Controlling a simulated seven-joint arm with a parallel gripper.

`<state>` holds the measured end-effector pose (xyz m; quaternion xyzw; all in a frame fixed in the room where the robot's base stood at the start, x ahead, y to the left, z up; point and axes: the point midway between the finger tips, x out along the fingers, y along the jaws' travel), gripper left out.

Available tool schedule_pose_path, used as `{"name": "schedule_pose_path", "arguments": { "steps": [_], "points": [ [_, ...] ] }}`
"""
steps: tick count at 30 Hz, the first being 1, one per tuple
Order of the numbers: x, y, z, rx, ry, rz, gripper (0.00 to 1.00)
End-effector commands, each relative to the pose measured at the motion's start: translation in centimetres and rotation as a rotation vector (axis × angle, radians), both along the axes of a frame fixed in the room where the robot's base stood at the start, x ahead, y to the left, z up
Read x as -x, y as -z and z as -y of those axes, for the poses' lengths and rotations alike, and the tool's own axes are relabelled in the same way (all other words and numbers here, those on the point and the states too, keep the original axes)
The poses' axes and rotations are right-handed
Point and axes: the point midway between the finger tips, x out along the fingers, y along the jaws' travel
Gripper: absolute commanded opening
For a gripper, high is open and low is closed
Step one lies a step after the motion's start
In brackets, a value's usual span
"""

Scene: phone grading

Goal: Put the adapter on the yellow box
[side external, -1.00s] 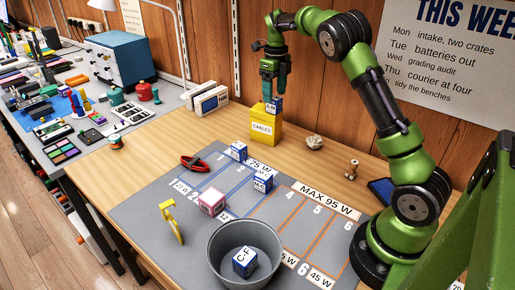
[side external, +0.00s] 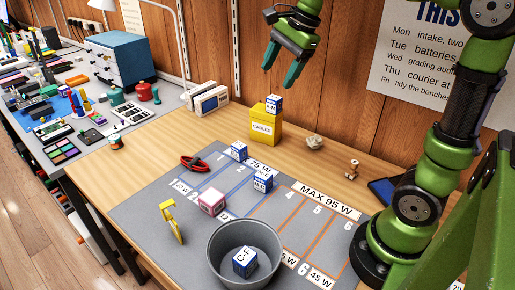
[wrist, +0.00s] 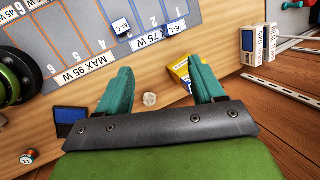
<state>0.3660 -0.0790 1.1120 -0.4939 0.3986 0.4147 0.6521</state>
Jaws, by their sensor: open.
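The yellow box (side external: 265,127), labelled CABLES, stands on the wooden bench near the back wall. A small blue and white adapter (side external: 274,103) rests on top of it, with nothing holding it. My gripper (side external: 279,79) is open and empty, raised above the box and apart from it. In the wrist view the yellow box (wrist: 182,72) shows partly behind one finger of my gripper (wrist: 163,82).
A grey bin (side external: 245,240) holds another adapter (side external: 244,262). A pale crumpled lump (side external: 314,142) lies right of the box.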

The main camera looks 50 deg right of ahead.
Motion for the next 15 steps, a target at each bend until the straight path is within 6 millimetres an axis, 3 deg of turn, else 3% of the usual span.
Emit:
{"name": "schedule_pose_path", "arguments": {
  "steps": [1, 3, 6, 10, 15],
  "points": [
    [2.1, -0.1, -2.2, 0.05, -0.168, 0.07, 0.68],
    [4.5, 0.4, -4.8, 0.14, -0.4, 0.162, 0.68],
    [7.8, 1.8, -7.7, 0.287, -0.693, 0.28, 0.68],
    [11.0, 3.8, -10.0, 0.464, -0.976, 0.385, 0.68],
    [12.9, 5.5, -11.1, 0.597, -1.155, 0.444, 0.68]
  ]
}}
